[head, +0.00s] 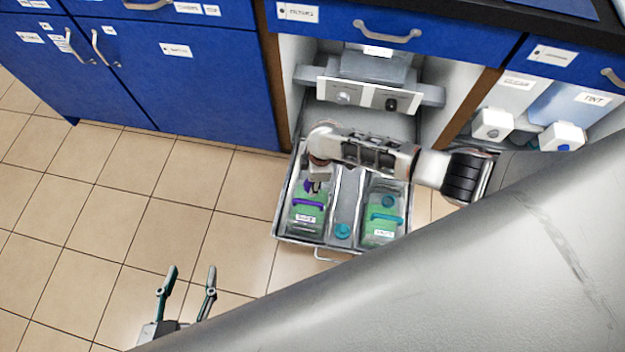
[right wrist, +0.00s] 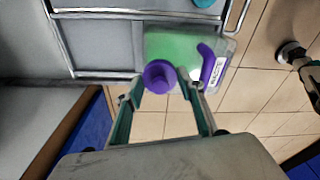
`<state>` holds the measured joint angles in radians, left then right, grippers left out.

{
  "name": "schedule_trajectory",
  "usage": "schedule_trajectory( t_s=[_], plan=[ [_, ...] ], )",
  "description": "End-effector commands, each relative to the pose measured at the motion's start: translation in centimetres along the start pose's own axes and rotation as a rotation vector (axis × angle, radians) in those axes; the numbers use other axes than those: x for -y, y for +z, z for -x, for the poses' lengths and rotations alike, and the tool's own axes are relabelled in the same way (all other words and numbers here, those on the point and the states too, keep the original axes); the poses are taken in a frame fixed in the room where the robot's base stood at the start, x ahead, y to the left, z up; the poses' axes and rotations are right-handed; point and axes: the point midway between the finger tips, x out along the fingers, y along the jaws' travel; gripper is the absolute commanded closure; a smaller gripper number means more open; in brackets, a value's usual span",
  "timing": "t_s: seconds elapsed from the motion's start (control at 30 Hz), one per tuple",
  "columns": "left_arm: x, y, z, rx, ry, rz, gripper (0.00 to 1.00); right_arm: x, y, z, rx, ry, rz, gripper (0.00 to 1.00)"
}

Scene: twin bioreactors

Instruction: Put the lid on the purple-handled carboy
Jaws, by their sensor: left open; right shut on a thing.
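The purple-handled carboy (head: 307,221), clear with green contents, stands in the left part of a pull-out tray (head: 277,237). It also shows in the right wrist view (right wrist: 172,45), its purple handle to the right. My right gripper (head: 315,186) is above the back of this carboy, shut on the purple lid (right wrist: 160,75). In the right wrist view the lid overlaps the carboy's near edge; the neck is hidden, and I cannot tell whether the lid touches it. My left gripper (head: 188,283) is open and empty over the floor, away from the tray.
Another teal round piece (head: 342,231) is in the middle strip. Blue cabinets (head: 180,75) line the back. The left floor is clear.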

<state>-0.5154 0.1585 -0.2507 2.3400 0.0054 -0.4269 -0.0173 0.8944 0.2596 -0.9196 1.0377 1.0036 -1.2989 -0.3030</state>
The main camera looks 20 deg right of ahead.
Motion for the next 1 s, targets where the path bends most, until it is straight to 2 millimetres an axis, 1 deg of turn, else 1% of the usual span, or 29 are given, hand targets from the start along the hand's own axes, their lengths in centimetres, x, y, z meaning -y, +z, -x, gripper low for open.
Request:
schedule_trajectory(
  t_s=[0.33,0.37,0.4,0.43,0.67,0.73,0.77,1.0],
  plan=[
    [-0.07,0.25,-0.03,0.004,0.001,0.000,0.53,0.00,-0.03,-0.07,-0.001,0.000,0.000,0.73],
    [-0.07,0.24,-0.03,0.004,0.001,0.000,0.53,0.01,-0.03,-0.07,-0.001,0.000,0.000,0.57],
    [-0.07,0.24,-0.03,0.004,0.001,0.000,0.53,0.01,-0.04,-0.07,-0.001,0.000,0.000,0.46],
    [-0.07,0.23,-0.03,0.004,0.001,0.000,0.53,0.01,-0.04,-0.07,-0.001,0.000,0.000,0.42],
    [-0.04,0.11,0.00,0.002,0.001,0.000,0.53,0.01,-0.04,-0.07,-0.001,0.000,0.001,0.42],
    [-0.03,0.05,0.01,0.001,0.001,0.000,0.53,0.02,-0.03,-0.07,-0.001,0.000,0.001,0.31],
    [-0.02,0.02,0.01,0.000,0.001,0.000,0.53,0.03,-0.04,-0.08,-0.001,0.000,0.001,0.26],
    [-0.01,-0.07,0.03,-0.001,0.001,0.000,0.53,0.06,-0.05,-0.09,-0.001,-0.001,0.001,0.26]
  ],
)
